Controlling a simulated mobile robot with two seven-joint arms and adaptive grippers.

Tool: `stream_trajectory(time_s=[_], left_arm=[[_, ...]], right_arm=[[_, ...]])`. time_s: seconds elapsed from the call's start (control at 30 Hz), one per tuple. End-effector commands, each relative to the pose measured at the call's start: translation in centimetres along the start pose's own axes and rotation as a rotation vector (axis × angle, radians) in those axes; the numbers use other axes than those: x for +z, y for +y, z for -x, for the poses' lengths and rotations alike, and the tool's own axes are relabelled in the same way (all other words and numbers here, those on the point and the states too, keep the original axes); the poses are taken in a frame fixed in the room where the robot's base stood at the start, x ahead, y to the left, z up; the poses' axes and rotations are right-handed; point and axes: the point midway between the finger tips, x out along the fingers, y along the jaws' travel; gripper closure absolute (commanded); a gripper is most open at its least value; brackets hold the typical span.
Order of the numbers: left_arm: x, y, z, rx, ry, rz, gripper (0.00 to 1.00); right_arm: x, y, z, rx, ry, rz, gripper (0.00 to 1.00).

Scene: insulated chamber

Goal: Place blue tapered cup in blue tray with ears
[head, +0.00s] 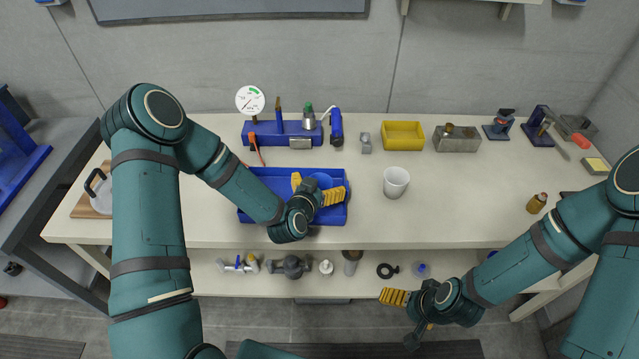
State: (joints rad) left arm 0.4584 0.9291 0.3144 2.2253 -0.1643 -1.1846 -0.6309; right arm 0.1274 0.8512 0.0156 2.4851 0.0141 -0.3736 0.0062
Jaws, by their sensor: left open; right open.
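The blue tray (268,176) lies on the worktable, left of the middle; my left arm hides part of it. A blue rounded thing (321,179), which looks like the blue tapered cup, shows inside the tray at its right part. My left gripper (315,188) is open over the right part of the tray, one yellow finger on each side of the blue cup. Whether the fingers touch the cup cannot be told. My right gripper (411,310) is open and empty, low in front of the table, away from the tray.
A white cup (396,182) stands right of the tray. Behind are a blue tool stand (262,133) with a gauge, a yellow bin (403,135) and a metal box (456,139). A small brown bottle (537,203) stands at right. The table's middle right is clear.

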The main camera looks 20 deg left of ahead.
Motion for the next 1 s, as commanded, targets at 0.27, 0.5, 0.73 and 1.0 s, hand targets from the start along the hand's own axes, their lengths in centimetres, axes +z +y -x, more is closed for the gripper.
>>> stream_trajectory(time_s=[0.27,0.5,0.73,1.0], left_arm=[[-0.3,0.0,2.9,0.0,-0.001,-0.001,0.0],[-0.2,0.0,8.3,0.001,-0.003,-0.001,0.0],[-0.5,0.0,11.0,0.001,-0.004,0.0,0.0],[-0.2,0.2,12.0,0.007,-0.011,0.004,0.0]], right_arm=[[-0.2,-0.1,0.3,0.0,0.004,-0.001,0.09],[-0.1,-0.1,0.2,0.0,0.003,-0.001,0.09],[-0.6,-0.9,2.6,-0.003,0.007,-0.002,0.09],[-0.7,-1.2,3.6,-0.005,0.009,-0.002,0.09]])
